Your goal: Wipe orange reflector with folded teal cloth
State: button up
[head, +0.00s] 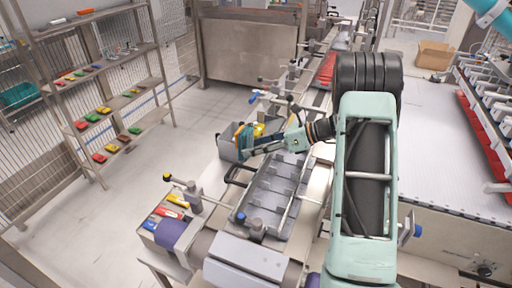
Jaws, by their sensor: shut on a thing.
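My gripper (254,146) reaches left from my mint-green arm, over a grey box-like holder (227,147) at the machine's edge. A small teal-blue patch (245,137), apparently the folded cloth, shows at its fingertips, and the gripper appears shut on it. A narrow orange piece (238,132), probably the reflector, shows just left of the cloth. At this size I cannot tell whether the cloth touches it. The fingers and cloth hide part of the holder.
A yellow part (259,129) sits close behind the gripper. A grey slotted tray (272,190) lies in front. Shelving (110,62) stands left across open floor.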

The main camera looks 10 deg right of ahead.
jog(key=shift+w+a, duration=0.5)
jog(key=shift+a, duration=0.2)
jog(key=w+d, duration=0.3)
jog(key=w, duration=0.2)
jog(key=shift+w+d, duration=0.2)
jog(key=shift+d, duration=0.05)
dwell(0.6)
jog(key=shift+s+a+p, duration=0.2)
jog(key=shift+s+a, duration=0.25)
jog(key=shift+s, duration=0.25)
jog(key=shift+s+a+p, duration=0.15)
jog(key=shift+s+a, duration=0.25)
jog(key=shift+s, duration=0.25)
jog(key=shift+s+a, duration=1.05)
jog(key=shift+s, duration=0.3)
